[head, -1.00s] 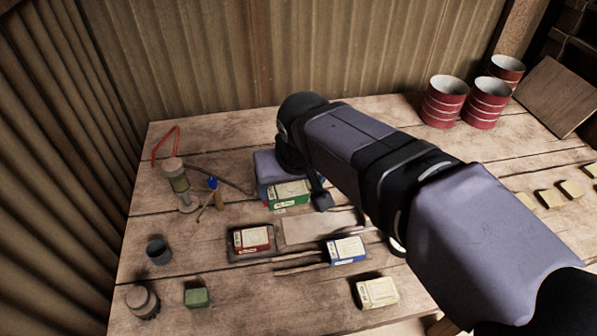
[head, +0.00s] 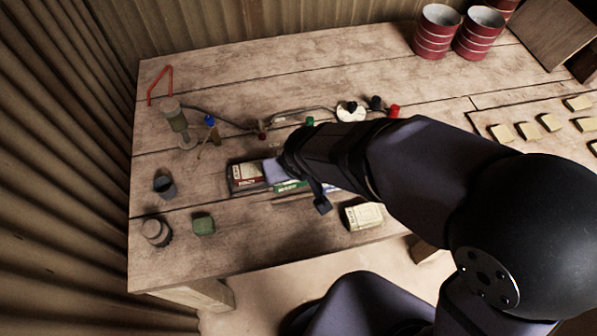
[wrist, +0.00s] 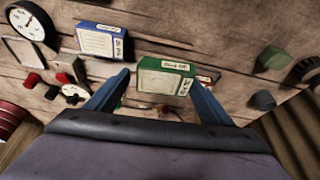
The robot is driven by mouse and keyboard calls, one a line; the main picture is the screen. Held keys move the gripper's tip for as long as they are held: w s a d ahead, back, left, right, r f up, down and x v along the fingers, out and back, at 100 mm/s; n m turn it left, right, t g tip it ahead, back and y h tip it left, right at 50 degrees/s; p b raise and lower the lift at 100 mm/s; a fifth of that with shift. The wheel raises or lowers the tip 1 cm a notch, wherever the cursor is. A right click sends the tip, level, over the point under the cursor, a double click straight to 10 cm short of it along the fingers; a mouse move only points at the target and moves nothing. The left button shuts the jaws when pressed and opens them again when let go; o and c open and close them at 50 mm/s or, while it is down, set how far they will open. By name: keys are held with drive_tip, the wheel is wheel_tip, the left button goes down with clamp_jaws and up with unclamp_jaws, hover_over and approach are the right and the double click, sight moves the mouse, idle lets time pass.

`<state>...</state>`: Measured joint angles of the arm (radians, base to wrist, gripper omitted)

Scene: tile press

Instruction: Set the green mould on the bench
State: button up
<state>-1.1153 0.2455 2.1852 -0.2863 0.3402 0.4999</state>
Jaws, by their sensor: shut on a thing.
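The green mould (head: 290,187), a box-like block with a pale label, is in my gripper (wrist: 158,77). In the wrist view the green mould (wrist: 165,80) sits between the two blue fingers, which are shut on it. In the head view my wrist covers part of it, and it shows just right of the red mould. I cannot tell its exact height over the bench (head: 240,245). The red mould (head: 246,175) lies on a dark pad. The blue mould (wrist: 103,42) shows in the wrist view and is mostly hidden in the head view.
A small green block (head: 203,225), a dark cup (head: 164,186) and a round grey piece (head: 156,231) stand at the left. A dial gauge (wrist: 25,20) lies on the bench. Red tins (head: 437,32) stand at the back. Bare bench lies along the front left.

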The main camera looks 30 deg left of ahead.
drive_tip(key=shift+a+r, duration=0.1)
drive_tip(key=shift+a, duration=0.05)
drive_tip(key=shift+f+b, duration=2.75)
drive_tip(key=shift+f, duration=0.35)
drive_tip(key=shift+f+b, duration=0.4)
drive_tip(key=shift+b, duration=0.1)
drive_tip(key=o, duration=1.4)
drive_tip(key=shift+c, duration=0.2)
drive_tip(key=shift+r, duration=0.1)
